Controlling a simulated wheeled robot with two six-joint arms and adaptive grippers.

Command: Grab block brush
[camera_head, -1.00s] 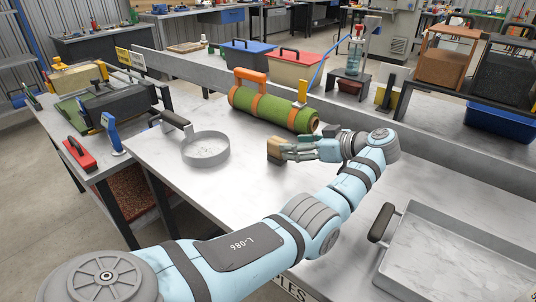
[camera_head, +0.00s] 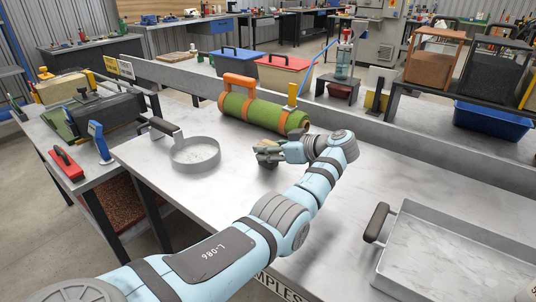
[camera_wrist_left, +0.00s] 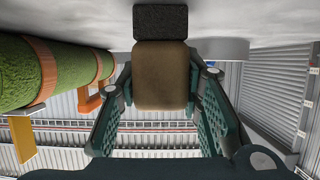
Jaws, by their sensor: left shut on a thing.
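The block brush has a tan-brown wooden block (camera_wrist_left: 160,80) with dark bristles (camera_wrist_left: 160,22) towards the bench top, as the left wrist view shows. In the head view the brush (camera_head: 266,163) is small and partly hidden by my fingers, near the middle of the bench. My left gripper (camera_head: 264,150) reaches in from the right side of the brush and is shut on its block. In the wrist view a green finger lies along each side of the block. My right gripper is not in view.
A green turf roll (camera_head: 262,112) with orange straps lies just behind the brush. A round metal pan (camera_head: 195,155) stands to the left. A large metal tray (camera_head: 440,245) is at the front right. The bench top (camera_head: 225,200) in front is bare.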

